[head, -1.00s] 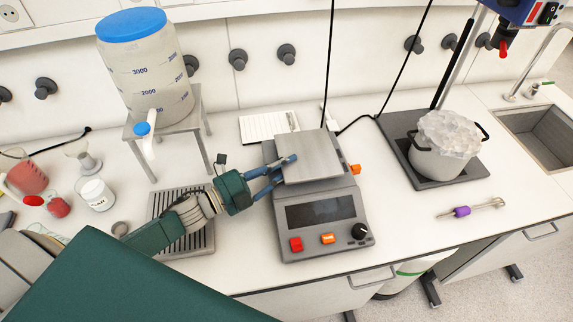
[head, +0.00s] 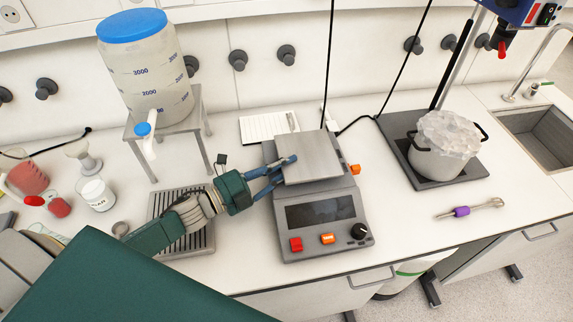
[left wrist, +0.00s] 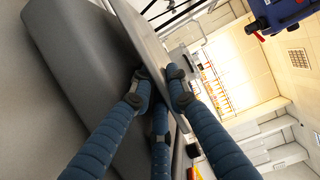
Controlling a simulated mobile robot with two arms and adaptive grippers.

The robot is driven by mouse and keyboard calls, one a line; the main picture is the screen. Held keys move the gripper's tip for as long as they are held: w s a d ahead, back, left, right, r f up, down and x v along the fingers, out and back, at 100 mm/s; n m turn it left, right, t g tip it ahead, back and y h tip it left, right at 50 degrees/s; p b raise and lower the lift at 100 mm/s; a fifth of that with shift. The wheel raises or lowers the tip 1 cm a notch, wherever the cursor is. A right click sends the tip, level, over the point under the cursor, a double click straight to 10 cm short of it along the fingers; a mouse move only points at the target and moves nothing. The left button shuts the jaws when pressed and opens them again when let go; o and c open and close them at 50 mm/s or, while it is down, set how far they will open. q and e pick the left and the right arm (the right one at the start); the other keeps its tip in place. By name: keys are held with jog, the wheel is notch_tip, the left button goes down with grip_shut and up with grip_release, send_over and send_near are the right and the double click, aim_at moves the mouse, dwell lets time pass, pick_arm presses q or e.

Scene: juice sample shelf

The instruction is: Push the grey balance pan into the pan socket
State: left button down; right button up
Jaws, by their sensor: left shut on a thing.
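The grey balance pan (head: 311,157) is a flat square plate over the back part of the balance (head: 320,226), which has a dark display, red and orange buttons and a black knob. My left gripper (head: 287,165) is shut on the pan's left edge. In the left wrist view, the gripper's blue fingers (left wrist: 156,90) pinch the pan's edge (left wrist: 150,50). There the pan stands apart from the grey balance body (left wrist: 75,70) at the fingers, with a wedge-shaped gap. The pan socket is hidden under the pan. My right gripper is not in view.
A clear tank (head: 148,75) with a blue lid stands on a metal stand behind my left arm. A pot (head: 440,163) sits on a dark plate at right. A notebook (head: 262,128) lies behind the balance. A purple-handled whisk (head: 463,211) lies on open counter.

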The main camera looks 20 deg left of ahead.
pick_arm(q)
jog(key=shift+s+f, duration=0.2)
jog(key=shift+f, duration=0.35)
jog(key=c, duration=1.6)
grip_release()
jog(key=shift+s+a+f, duration=0.1)
jog(key=shift+s+f, duration=0.05)
jog(key=shift+s, duration=0.05)
jog(key=shift+s+a, duration=0.15)
jog(key=shift+s, duration=0.05)
jog(key=v, duration=0.7)
jog(key=r+v, duration=0.1)
jog(key=v, duration=0.2)
jog(key=shift+a, duration=0.4)
jog(key=shift+s+a+r, duration=0.15)
jog(key=shift+s+r, duration=0.05)
jog(key=shift+s, duration=0.1)
